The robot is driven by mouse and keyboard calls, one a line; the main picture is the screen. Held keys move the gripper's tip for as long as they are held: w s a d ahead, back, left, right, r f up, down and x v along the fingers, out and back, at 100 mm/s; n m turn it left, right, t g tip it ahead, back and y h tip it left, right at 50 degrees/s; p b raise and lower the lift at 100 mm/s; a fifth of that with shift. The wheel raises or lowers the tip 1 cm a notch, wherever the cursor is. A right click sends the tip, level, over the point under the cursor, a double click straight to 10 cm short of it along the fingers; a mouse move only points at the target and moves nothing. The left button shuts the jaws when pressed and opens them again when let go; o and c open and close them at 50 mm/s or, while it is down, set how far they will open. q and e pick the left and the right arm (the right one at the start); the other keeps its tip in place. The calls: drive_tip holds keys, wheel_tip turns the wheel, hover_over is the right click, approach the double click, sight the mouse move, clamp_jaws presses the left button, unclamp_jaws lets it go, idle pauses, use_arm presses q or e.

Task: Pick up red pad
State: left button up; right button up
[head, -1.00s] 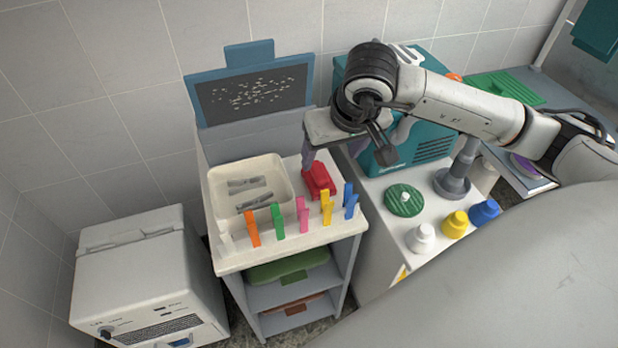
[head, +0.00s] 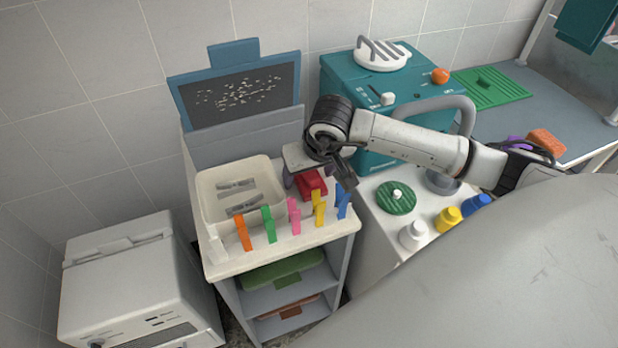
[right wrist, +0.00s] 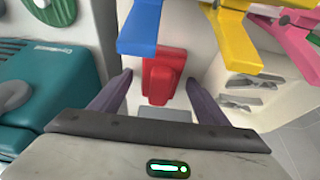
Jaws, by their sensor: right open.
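The red pad (head: 312,188) lies on the white top of the small cart, right of the cream tray (head: 205,197). My right gripper (head: 309,177) is at the pad with its fingers open and pointing down. In the right wrist view the pad (right wrist: 163,72) lies between the two spread fingertips of my right gripper (right wrist: 160,80), with a gap on each side. The gripper body hides part of the pad in the head view. My left gripper is not in view.
Several coloured clips, including a pink one (head: 294,216) and a blue one (head: 342,204), stand along the cart's front edge, close to the pad. A teal machine (head: 350,75) stands right of the cart. The cream tray holds grey pieces.

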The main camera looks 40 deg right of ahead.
drive_tip(key=c, duration=1.1)
wheel_tip(320, 180, up, 10)
drive_tip(key=shift+c, duration=0.2)
